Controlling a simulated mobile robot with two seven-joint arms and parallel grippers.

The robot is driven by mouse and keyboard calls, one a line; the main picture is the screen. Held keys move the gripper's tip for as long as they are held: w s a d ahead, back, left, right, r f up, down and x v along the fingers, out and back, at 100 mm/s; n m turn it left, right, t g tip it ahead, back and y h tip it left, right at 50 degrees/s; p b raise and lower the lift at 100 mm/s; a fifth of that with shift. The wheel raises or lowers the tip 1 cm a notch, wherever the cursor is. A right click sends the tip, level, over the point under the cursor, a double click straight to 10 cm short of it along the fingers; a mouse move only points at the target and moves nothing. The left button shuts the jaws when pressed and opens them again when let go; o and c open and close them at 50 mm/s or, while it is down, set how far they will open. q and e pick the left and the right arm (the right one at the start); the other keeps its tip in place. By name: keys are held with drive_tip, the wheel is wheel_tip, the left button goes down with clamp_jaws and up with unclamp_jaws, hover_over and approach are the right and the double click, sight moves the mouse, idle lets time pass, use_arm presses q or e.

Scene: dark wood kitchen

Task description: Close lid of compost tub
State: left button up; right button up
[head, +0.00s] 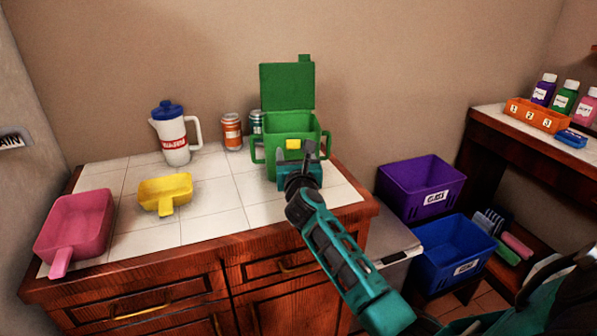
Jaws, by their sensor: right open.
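The compost tub (290,124) is a green box with side handles and a yellow front latch. It stands near the right end of the tiled counter. Its green lid (287,86) is hinged at the back and stands upright, so the tub is open. My right gripper (296,152) is in front of the tub, covering part of its lower front. It is open and appears empty; I cannot tell whether it touches the tub. My left gripper is not in view.
A white pitcher (174,136), an orange can (232,132), a yellow scoop (163,190) and a pink dustpan (76,222) stand left of the tub. Purple (420,186) and blue (450,250) bins sit at the right. The counter's middle tiles (212,190) are clear.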

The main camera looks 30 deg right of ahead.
drive_tip(key=v, duration=1.1)
drive_tip(key=shift+p, duration=0.3)
